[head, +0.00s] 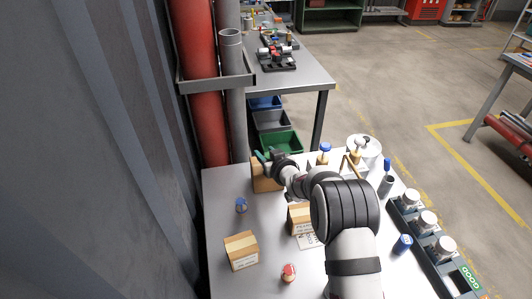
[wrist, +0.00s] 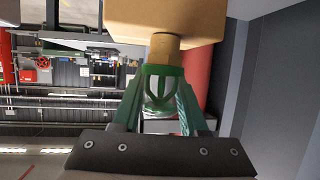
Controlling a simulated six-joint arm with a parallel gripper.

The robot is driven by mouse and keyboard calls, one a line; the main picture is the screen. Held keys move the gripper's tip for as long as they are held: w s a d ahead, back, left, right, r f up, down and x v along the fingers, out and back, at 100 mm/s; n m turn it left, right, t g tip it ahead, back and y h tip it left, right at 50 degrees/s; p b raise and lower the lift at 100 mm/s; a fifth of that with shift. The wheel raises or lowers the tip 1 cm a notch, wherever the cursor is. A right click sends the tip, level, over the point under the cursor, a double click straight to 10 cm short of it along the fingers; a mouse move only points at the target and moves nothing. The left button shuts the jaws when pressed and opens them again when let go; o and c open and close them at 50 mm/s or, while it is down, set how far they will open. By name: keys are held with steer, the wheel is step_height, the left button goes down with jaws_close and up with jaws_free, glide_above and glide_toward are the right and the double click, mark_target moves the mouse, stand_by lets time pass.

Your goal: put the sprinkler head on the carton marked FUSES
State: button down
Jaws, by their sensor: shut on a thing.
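My gripper (wrist: 160,105) is shut on the sprinkler head (wrist: 162,88), which has a green frame and a short tan, brass-like base. In the wrist view, that base meets the edge of a brown carton (wrist: 165,20) in the picture; whether they touch I cannot tell. In the head view my gripper (head: 264,158) is at the far carton (head: 266,180), near its top, and the arm partly hides that carton. Two more cartons stand nearer, one at the front left (head: 241,251) and one beside my arm (head: 299,217). I cannot read FUSES on any of them.
On the grey table (head: 222,185) are a small blue part (head: 241,205), a red-topped part (head: 289,272) and a blue cylinder (head: 402,244). Bottles (head: 324,153) stand at the back right. A dark rack (head: 436,252) lines the right edge. Red and grey pipes (head: 203,90) rise behind the left.

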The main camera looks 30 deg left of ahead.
steer(key=shift+c, duration=2.2)
jaws_free()
